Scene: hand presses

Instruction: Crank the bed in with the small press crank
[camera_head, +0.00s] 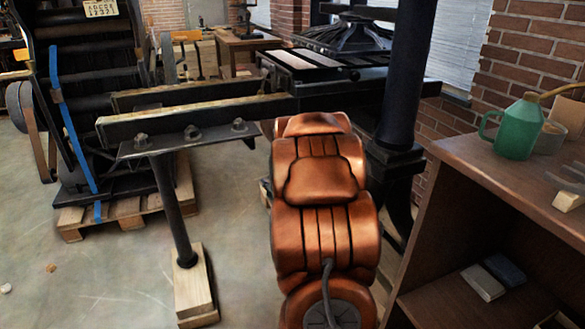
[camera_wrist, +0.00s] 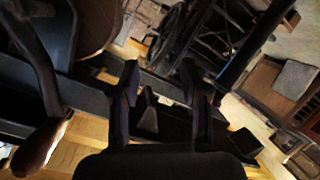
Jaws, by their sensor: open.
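In the wrist view a dark curved crank arm (camera_wrist: 38,70) comes down at the left and ends in a brown wooden handle (camera_wrist: 40,148). My gripper (camera_wrist: 159,80) is open, its two dark fingers apart, with the handle outside them to the left. A dark pointed piece of metal shows between the fingers; I cannot tell whether it is nearer or farther than the fingertips. In the head view the press bed (camera_head: 298,60) lies flat at the inner end of the rails (camera_head: 195,118). There my copper-coloured arm hides the gripper and the crank.
A thick black press column (camera_head: 408,75) stands right of my arm. A wooden shelf unit (camera_head: 500,180) with a green jug (camera_head: 517,128) is close at the right. A leg on a wooden block (camera_head: 195,285) supports the rails. The floor at the left front is mostly clear.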

